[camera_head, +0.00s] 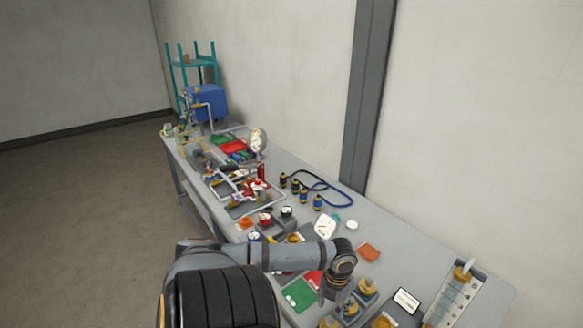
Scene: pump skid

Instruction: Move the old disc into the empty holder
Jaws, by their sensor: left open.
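My left arm reaches across the lower middle of the head view. Its gripper (334,290) hangs over the near part of the bench, open, and holds nothing that I can make out. Just right of it stand small grey holders with yellow-brown round parts (367,287), partly hidden by the gripper. More yellow-brown round parts (383,320) show at the bottom edge. I cannot tell which of these is the old disc or which holder is empty. My right gripper is not in view.
The long grey bench (390,240) runs along the wall. A green mat (299,294), an orange pad (369,251), a white label card (406,299) and a slanted board (455,296) lie near the gripper. Gauges, bottles and a blue hose (330,187) stand farther back.

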